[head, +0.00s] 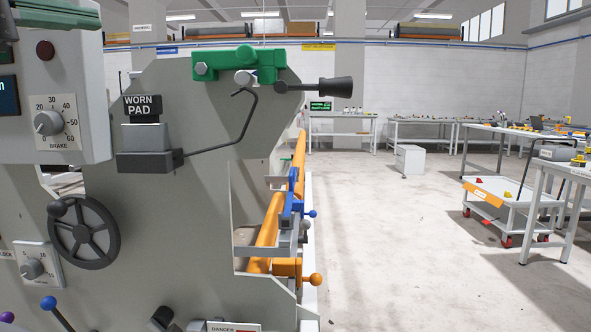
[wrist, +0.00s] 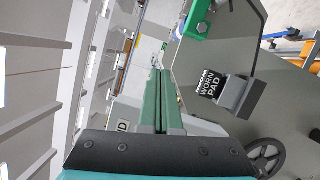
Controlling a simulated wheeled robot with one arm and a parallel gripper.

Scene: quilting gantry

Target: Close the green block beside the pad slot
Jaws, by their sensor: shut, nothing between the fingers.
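The green block (head: 240,63) sits at the top edge of the grey side plate, with a bolt at its left end. A pale round part shows below its middle. A dark-handled lever (head: 325,87) sticks out to its right. The block also shows at the top of the wrist view (wrist: 196,20). Below and left of it is the pad slot's dark holder (head: 150,160), with a grey block and a black pad marked "WORN PAD" (head: 142,106). My gripper (wrist: 158,72) has its green fingers together, empty and apart from the block; part of it shows at the head view's upper left (head: 50,8).
A bent black rod (head: 245,120) rises right of the pad holder. A black handwheel (head: 84,232) and a brake dial box (head: 60,120) are at left. An orange beam (head: 270,225) lies beyond the plate. Open floor and a trolley (head: 500,205) are at right.

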